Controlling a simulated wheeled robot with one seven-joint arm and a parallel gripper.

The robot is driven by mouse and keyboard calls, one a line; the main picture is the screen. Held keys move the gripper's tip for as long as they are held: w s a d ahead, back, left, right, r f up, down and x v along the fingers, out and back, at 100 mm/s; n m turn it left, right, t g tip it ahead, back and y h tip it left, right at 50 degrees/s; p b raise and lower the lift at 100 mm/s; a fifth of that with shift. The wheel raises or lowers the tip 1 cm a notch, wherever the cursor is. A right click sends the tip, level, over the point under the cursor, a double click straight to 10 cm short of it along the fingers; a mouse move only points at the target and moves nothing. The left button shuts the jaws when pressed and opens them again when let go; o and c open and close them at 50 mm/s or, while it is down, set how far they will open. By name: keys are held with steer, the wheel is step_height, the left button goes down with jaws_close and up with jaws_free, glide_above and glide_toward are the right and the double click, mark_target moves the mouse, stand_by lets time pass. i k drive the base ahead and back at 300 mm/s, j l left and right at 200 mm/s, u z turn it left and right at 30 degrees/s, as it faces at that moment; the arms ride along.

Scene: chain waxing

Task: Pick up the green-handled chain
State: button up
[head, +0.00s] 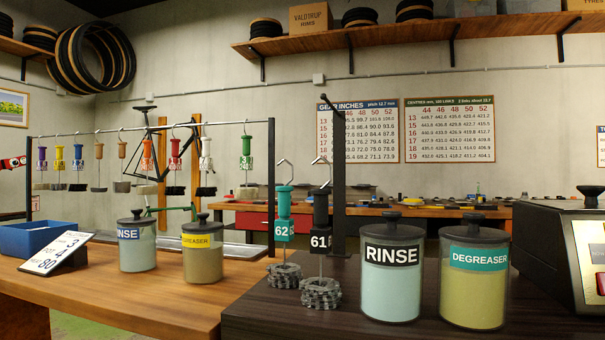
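A chain with a teal-green handle (283,207) labelled 62 is upright at the left part of the dark table. Its open metal hook is on top and its coiled grey chain (285,275) is at the bottom, close to the tabletop. Just right of it is a similar chain with a black handle (320,208) labelled 61. The two bundles sit close together, and the black-handled one is nearer. My gripper is not in view.
A black post (339,150) rises behind the black handle. A RINSE jar (392,290) and a DEGREASER jar (475,295) stand right on the dark table (270,322). Two more jars (137,250) (202,262) and a blue bin (28,238) are on the wooden table.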

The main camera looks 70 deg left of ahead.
mark_target(247, 164)
steer(key=u, duration=2.85)
